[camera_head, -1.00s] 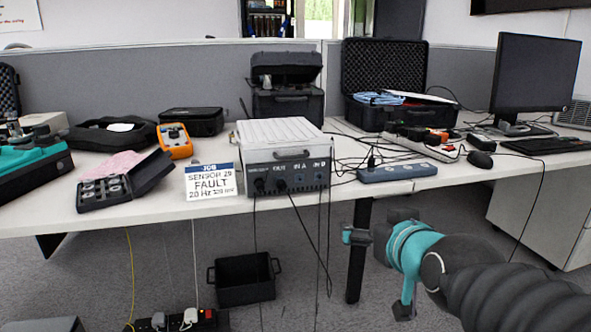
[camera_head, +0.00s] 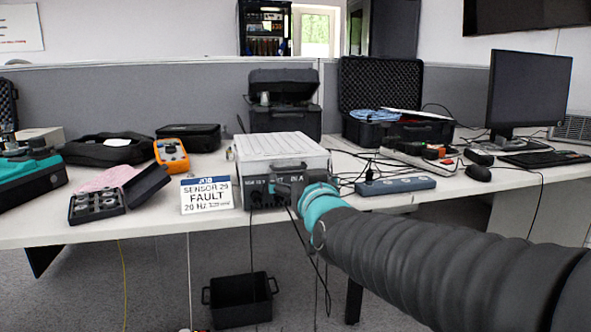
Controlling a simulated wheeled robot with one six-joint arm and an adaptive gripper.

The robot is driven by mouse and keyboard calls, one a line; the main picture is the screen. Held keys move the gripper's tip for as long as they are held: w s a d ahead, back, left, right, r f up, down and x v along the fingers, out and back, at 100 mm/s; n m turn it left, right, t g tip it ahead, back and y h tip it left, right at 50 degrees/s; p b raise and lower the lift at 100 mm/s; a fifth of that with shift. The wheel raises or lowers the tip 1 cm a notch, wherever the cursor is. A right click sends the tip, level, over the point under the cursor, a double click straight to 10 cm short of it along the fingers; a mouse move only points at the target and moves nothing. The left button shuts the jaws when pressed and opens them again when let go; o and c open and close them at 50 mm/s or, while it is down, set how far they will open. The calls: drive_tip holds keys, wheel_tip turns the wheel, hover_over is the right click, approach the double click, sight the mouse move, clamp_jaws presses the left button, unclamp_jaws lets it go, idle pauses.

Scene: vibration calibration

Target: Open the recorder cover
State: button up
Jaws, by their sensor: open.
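The box with a pale ribbed top (camera_head: 280,145) and dark connector front, which looks like the recorder, stands on the desk near its front edge. Its top lies flat and looks shut. My gripper (camera_head: 284,189) is open at the right half of the box's front face, with my arm coming in from the lower right. It hides much of the front panel and its lettering. I cannot tell whether the fingers touch the box.
A "SENSOR 29 FAULT" job card (camera_head: 207,195) stands left of the box. A blue power strip (camera_head: 396,186) and tangled cables lie to the right. An orange meter (camera_head: 171,155) and a small open case (camera_head: 97,203) are on the left. Cables hang below the box.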

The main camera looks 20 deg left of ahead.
sight(292, 169)
drive_tip(key=x, duration=0.6)
drive_tip(key=shift+w, duration=0.2)
